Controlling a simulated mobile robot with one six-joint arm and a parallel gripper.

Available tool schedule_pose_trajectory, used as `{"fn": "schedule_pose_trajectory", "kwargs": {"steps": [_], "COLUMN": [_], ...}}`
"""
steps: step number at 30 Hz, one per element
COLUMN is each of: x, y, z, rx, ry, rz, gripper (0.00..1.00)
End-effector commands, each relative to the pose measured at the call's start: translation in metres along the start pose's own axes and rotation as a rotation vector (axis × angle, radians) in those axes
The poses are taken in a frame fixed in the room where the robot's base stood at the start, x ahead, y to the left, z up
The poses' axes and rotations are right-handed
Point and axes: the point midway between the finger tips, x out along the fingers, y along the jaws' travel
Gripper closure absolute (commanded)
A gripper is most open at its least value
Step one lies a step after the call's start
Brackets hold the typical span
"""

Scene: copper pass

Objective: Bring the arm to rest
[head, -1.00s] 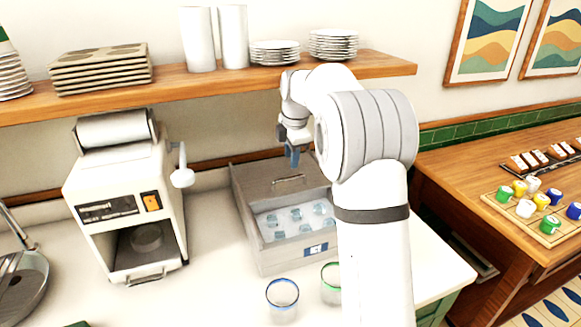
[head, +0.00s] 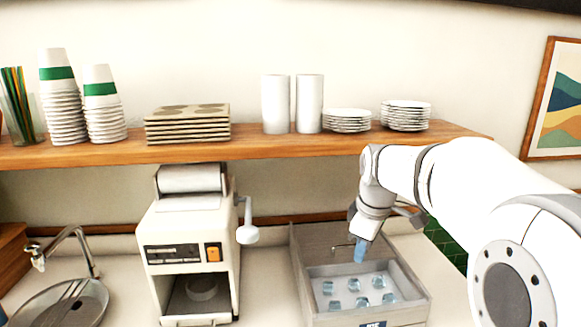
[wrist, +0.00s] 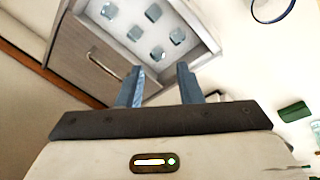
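My gripper (wrist: 160,88) shows in the wrist view with its two blue fingers apart and nothing between them. In the head view my gripper (head: 361,250) hangs above the back part of a grey ice box (head: 301,262), pointing down. The box's front compartment is open and holds several pale blue ice cubes (head: 353,285); the cubes also show in the wrist view (wrist: 152,12). The arm reaches in from the right of the head view, bent at the elbow.
A white machine (head: 188,225) with a side lever (head: 247,235) stands left of the box. A wooden shelf (head: 240,148) with cups, trays and plates runs above. In the wrist view, a blue-rimmed glass (wrist: 272,10) is beyond the box.

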Motion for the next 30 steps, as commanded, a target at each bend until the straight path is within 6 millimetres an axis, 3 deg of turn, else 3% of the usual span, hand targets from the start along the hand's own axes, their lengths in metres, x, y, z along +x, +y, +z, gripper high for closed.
{"fn": "schedule_pose_trajectory", "kwargs": {"steps": [1, 7, 15, 21, 30], "x": [-0.005, -0.009, 0.006, 0.016, 0.018], "y": [-0.018, -0.086, -0.167, -0.193, -0.197], "z": [0.01, 0.049, 0.099, 0.116, 0.118], "rx": [0.074, 0.408, 0.809, 0.955, 0.975], "ry": [0.003, 0.014, 0.032, 0.041, 0.041], "rz": [0.006, 0.022, 0.034, 0.037, 0.036], "gripper": [0.67, 0.67, 0.67, 0.67, 0.67]}}
